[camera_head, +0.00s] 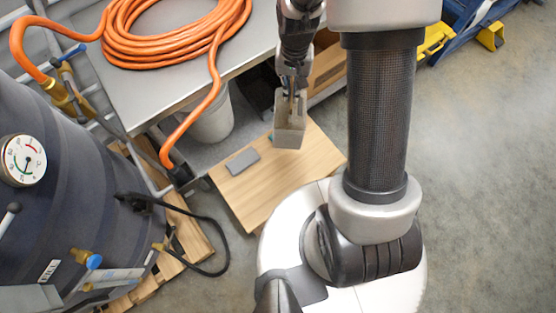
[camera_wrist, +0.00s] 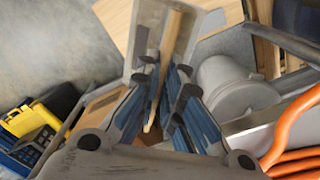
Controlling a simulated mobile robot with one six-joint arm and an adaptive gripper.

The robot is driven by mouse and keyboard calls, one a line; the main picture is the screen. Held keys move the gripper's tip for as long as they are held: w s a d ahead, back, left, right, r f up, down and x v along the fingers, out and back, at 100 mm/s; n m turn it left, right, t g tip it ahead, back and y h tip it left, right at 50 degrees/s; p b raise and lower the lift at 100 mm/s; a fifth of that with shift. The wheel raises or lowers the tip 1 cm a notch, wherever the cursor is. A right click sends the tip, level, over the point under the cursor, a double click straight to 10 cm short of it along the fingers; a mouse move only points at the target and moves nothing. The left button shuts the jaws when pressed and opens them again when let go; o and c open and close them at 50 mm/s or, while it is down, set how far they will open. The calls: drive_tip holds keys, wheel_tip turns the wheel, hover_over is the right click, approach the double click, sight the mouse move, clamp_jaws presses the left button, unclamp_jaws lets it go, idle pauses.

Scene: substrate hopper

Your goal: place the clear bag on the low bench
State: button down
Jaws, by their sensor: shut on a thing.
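The clear bag (camera_head: 289,132) looks like a translucent, greyish, box-shaped pouch. It hangs upright below my gripper (camera_head: 291,93). In the wrist view the bag (camera_wrist: 148,35) is between and beyond the fingertips of my gripper (camera_wrist: 160,92), which is shut on it. A pale wood-coloured strip shows down its middle; I cannot tell what it is. The low bench (camera_head: 270,190) has a light wooden top and also shows in the wrist view (camera_wrist: 112,18). The bag appears over the bench's far right part. I cannot tell whether it touches the top.
A flat dark grey slab (camera_head: 242,161) lies on the bench's left part. A steel table (camera_head: 140,85) with a coiled orange hose (camera_head: 165,50) stands behind. A pale bucket (camera_head: 212,120) is under it. A dark tank (camera_head: 70,190) stands left. Bare bench top lies in front of the bag.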

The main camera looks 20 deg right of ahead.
drive_tip(key=d+f+m+p, duration=0.2)
drive_tip(key=d+f+m, duration=0.7)
drive_tip(key=m, duration=0.1)
wheel_tip(320, 180, down, 20)
drive_tip(key=b, duration=0.5)
drive_tip(key=shift+s, duration=0.2)
drive_tip(key=shift+d+b, duration=0.1)
drive_tip(key=shift+b, duration=0.2)
drive_tip(key=shift+f, duration=0.1)
drive_tip(key=c, duration=1.8)
unclamp_jaws()
drive_tip(key=shift+s, duration=0.1)
drive_tip(key=shift+o, duration=0.2)
